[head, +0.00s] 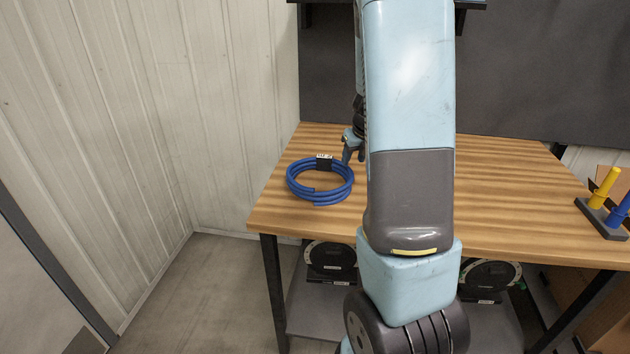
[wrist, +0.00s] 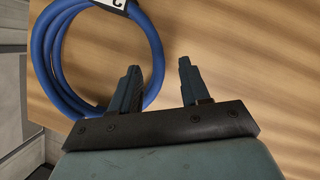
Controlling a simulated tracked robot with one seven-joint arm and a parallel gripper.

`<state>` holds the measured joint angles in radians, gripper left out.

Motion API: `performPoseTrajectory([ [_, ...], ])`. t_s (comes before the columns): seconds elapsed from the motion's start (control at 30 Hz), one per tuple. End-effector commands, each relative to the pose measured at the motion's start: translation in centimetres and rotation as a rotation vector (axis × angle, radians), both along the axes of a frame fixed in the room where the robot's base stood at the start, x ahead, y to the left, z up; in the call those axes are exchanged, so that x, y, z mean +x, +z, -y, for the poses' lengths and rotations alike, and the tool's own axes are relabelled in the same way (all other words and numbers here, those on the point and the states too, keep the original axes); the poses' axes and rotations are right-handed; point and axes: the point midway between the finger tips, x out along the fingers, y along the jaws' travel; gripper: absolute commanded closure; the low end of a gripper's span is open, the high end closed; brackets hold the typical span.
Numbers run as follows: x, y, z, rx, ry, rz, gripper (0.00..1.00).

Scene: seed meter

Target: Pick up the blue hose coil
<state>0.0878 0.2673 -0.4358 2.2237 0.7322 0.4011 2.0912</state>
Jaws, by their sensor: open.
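The blue hose coil (head: 320,190) lies flat near the left end of the wooden table, with a black band and white label at its far side. In the wrist view the coil (wrist: 42,50) is at the upper left. My gripper (head: 352,152) is just beyond and to the right of the coil in the head view, partly hidden by my arm.
A dark stand with yellow and blue pegs (head: 602,215) is at the far right. A ribbed wall (head: 240,100) stands left of the table and a dark panel (head: 540,70) behind it.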

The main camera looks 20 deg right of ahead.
Motion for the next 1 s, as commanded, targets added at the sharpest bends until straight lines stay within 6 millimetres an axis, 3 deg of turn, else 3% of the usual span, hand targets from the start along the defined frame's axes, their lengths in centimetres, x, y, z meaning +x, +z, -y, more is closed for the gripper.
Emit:
performPoseTrajectory([
  [0.33,0.6,-1.9,-0.1,0.000,-0.001,-0.001,0.54],
  [0.7,1.7,-5.7,-0.6,0.001,-0.001,-0.001,0.54],
  [1.0,2.1,-6.3,-0.7,0.000,0.001,0.000,0.54],
])
